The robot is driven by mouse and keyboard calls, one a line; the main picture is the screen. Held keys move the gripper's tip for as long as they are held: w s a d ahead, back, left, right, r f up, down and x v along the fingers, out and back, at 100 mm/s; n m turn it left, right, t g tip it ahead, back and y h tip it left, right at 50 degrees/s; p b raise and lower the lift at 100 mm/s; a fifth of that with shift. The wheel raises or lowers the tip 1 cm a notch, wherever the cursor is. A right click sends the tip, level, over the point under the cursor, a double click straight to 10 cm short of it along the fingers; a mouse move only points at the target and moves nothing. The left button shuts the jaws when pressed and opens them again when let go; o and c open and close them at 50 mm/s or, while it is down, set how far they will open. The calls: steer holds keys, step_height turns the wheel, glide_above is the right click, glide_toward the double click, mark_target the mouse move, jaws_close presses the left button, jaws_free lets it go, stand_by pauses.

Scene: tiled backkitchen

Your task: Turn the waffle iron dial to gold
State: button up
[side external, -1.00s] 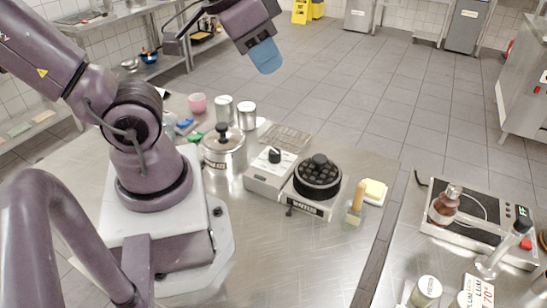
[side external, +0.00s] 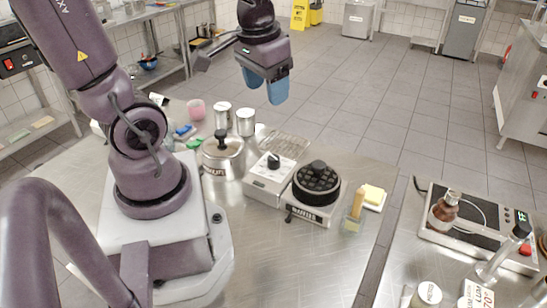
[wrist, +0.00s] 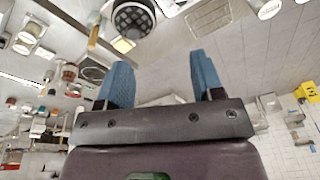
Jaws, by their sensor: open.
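The waffle iron (side external: 317,187) is a round black ribbed plate with a black knob on a light base, on the steel table. It also shows at the top of the wrist view (wrist: 133,18). Left of it in the side view is a white control box (side external: 262,180) with a black dial (side external: 273,161) on top. The dial's markings and setting are too small to read. My gripper (side external: 265,84) is open and empty, with blue fingers apart, well above the table and behind the dial in the picture. Its fingers (wrist: 161,78) also show in the wrist view.
A lidded steel pot (side external: 222,158) stands left of the control box, with two cans (side external: 245,122) and a wire rack (side external: 285,146) behind. The table front is clear.

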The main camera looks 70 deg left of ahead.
mark_target(274, 157)
steer(key=w+a+f+n+g+h, duration=0.15)
steer(key=w+a+f+n, duration=0.25)
steer(key=a+f+n, duration=0.45)
steer(key=shift+n, duration=0.45)
steer(key=f, duration=0.5)
steer(key=d+f, duration=0.1)
steer(key=f, duration=0.8)
steer(key=shift+s+d+f, duration=0.15)
steer(key=shift+s+f, duration=0.1)
steer(key=shift+f, duration=0.1)
steer(key=c, duration=0.9)
